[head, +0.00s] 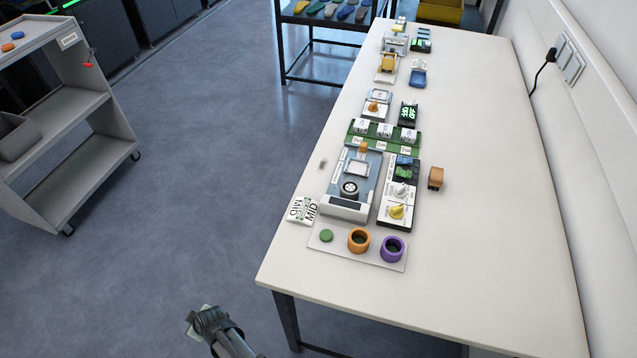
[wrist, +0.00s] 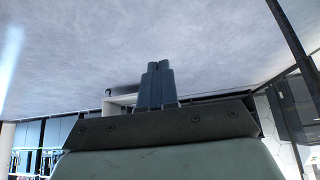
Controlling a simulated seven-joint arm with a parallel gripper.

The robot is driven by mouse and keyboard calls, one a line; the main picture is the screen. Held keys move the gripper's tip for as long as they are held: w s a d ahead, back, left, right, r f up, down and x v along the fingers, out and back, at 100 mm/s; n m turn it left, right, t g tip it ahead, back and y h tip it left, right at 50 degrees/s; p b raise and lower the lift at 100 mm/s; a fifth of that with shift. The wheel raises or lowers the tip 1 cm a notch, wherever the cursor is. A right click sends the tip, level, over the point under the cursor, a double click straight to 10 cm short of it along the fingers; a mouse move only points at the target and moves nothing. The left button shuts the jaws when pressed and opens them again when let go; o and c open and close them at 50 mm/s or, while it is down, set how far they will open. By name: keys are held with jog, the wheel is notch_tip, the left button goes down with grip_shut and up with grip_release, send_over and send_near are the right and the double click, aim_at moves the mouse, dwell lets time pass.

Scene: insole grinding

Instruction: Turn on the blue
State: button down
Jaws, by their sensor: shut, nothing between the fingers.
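A long white table (head: 480,220) carries several small devices. A black and white control panel (head: 386,219) has a blue rocker-like part (head: 404,160) at its far end, a green part below it, then a white knob (head: 401,190) and a yellow knob (head: 397,212). A grey-blue machine (head: 367,163) stands just left of the panel. Farther back is a small blue block-like device (head: 418,78). Which blue thing the task means I cannot tell. My gripper (head: 197,325) is off the table, low and left of its near corner. Its fingers show shut and empty in the wrist view (wrist: 160,68).
A tray (head: 325,249) with a green disc, an orange ring and a purple ring lies at the near end. A white MID packet (head: 302,210) is at the left edge and a brown block (head: 436,178) right of the panel. The table's right side is clear. A grey cart (head: 75,120) stands left.

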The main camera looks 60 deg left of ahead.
jog(key=a+r+m+y, duration=0.2)
jog(key=a+r+m, duration=0.1)
jog(key=a+r, duration=0.45)
jog(key=w+a+r+m, duration=0.4)
jog(key=w+a+r, duration=0.5)
jog(key=w+r, duration=0.15)
jog(key=w+d+r+m+t+h, duration=0.1)
jog(key=w+r+m, duration=0.1)
jog(key=w+r, duration=0.5)
jog(key=w+d+r+m+t, duration=0.1)
jog(key=w+r, duration=0.5)
jog(key=w, duration=1.4)
jog(key=w+d+r+m+t+h, duration=0.1)
jog(key=w+r, duration=0.6)
jog(key=w, duration=0.7)
jog(key=shift+r+m+t+h, duration=0.3)
jog(key=shift+m+t, duration=0.5)
jog(key=shift+t, duration=0.3)
jog(key=w+d+r+m, duration=0.2)
jog(key=w+d+r, duration=0.25)
jog(key=w, duration=0.35)
jog(key=m+t+h, duration=0.2)
jog(key=m+h, duration=0.1)
send_near(411, 159)
jog(key=x, duration=0.5)
jog(key=shift+w+a, duration=0.1)
jog(key=shift+w, duration=0.05)
jog(key=shift+w+f, duration=0.1)
jog(key=shift+f, duration=0.65)
